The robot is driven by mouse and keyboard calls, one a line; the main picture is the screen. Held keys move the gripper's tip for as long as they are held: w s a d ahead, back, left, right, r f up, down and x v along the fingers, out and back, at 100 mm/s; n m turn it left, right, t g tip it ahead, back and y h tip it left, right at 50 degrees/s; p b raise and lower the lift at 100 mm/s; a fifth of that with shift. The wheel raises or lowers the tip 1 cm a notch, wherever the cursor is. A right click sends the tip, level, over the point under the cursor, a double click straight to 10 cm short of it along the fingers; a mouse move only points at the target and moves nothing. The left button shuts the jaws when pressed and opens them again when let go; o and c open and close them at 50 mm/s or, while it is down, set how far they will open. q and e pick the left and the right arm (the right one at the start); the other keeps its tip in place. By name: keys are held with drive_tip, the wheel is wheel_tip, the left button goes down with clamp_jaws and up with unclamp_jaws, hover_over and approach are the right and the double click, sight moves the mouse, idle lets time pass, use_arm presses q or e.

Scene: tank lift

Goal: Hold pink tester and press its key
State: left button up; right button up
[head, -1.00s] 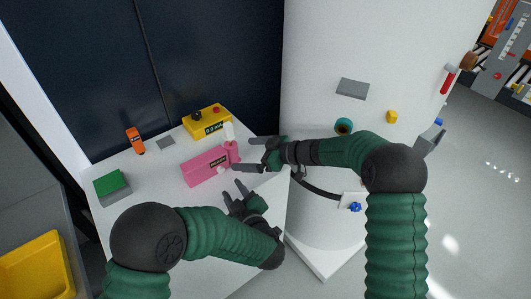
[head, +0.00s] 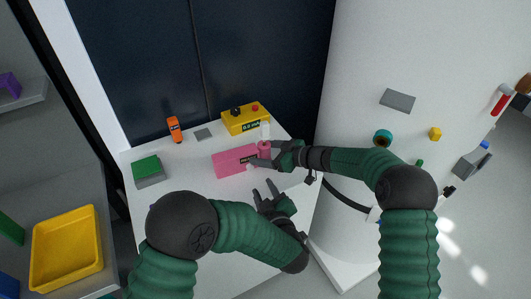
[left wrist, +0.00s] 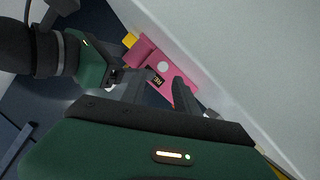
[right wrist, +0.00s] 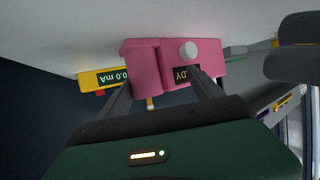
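The pink tester (head: 230,161) lies on the white table, with an upright pink grip part at its right end. It also shows in the right wrist view (right wrist: 145,75), with a round white key (right wrist: 188,50) and a dark label partly hidden by a finger. My right gripper (head: 265,153) is open, its fingers at either side of the grip part; contact cannot be told. My left gripper (head: 265,190) is open and empty, in front of the tester and apart from it. The left wrist view shows the tester (left wrist: 172,72) beyond its spread fingers, with the white key (left wrist: 163,66) visible.
A yellow meter (head: 240,122) reading 0.0 mA stands behind the tester. An orange item (head: 174,128), a small grey block (head: 203,134) and a green-topped block (head: 147,169) are on the table. The white tank (head: 370,70) stands close on the right.

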clamp_jaws()
use_arm(q)
clamp_jaws()
idle(0.5)
drive_tip(key=shift+a, duration=0.1)
idle(1.2)
drive_tip(key=n+g+y, duration=0.3)
drive_tip(key=n, duration=0.8)
approach(234, 172)
drive_tip(key=s+a+f, duration=0.1)
drive_tip(key=s+a, duration=0.1)
drive_tip(key=s+a+f, duration=0.1)
drive_tip(key=a, duration=0.1)
drive_tip(key=shift+a+f, duration=0.1)
drive_tip(key=shift+f, duration=0.25)
drive_tip(key=shift+w+a+n+y, duration=0.15)
drive_tip(key=shift+n+y, duration=0.15)
use_arm(e)
drive_tip(key=shift+a, duration=0.1)
use_arm(q)
drive_tip(key=w, duration=0.2)
drive_tip(key=w+d, duration=0.1)
drive_tip(key=w, duration=0.2)
drive_tip(key=w+d, duration=0.1)
drive_tip(key=w, duration=0.2)
drive_tip(key=shift+w, duration=0.15)
